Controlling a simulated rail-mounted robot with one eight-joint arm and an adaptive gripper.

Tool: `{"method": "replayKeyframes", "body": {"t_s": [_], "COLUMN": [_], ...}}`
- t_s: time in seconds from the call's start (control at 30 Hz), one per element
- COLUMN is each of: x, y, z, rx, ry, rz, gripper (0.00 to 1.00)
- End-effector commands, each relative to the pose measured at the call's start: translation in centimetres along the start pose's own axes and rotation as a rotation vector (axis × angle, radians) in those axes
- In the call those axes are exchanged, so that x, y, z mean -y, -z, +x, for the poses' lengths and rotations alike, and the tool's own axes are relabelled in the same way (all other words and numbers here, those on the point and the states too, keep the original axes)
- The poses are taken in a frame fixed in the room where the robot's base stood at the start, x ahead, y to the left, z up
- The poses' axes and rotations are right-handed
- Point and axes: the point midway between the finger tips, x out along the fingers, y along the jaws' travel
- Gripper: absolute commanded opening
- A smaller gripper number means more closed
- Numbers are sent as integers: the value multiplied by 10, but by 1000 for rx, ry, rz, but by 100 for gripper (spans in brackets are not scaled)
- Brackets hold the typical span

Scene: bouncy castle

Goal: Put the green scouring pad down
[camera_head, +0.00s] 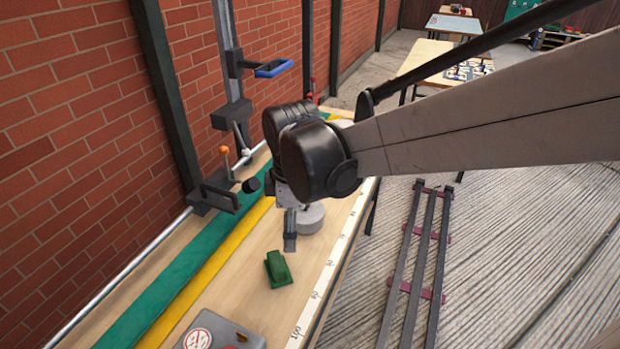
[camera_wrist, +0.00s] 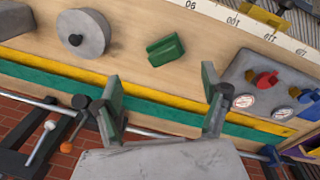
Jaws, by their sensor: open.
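The green scouring pad (camera_head: 278,269) lies on the pale wooden bench top (camera_head: 232,284), left of the white numbered scale strip. In the wrist view the pad (camera_wrist: 165,50) lies beyond the fingertips, with bare wood around it. My gripper (camera_head: 289,242) is above the bench, on the far side of the pad in the head view. In the wrist view my gripper (camera_wrist: 160,82) has its two fingers wide apart with nothing between them. It is apart from the pad.
A round grey disc (camera_wrist: 85,34) with a dark knob stands on the bench. A grey box (camera_head: 215,332) with red and blue knobs stands at the near end. Yellow (camera_head: 228,262) and green strips run along the wall side, near a rail with black clamps (camera_head: 215,194).

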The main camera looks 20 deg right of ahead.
Motion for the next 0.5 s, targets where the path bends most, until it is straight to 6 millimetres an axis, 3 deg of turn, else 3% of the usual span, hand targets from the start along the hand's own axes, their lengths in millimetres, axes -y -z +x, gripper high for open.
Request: {"method": "replayKeyframes", "body": {"t_s": [0.2, 0.5], "x": [18, 47], "y": [-39, -84], "z": [-34, -64], "rx": [-60, -185], "ry": [-110, -241], "rz": [335, 786], "gripper": [77, 77]}}
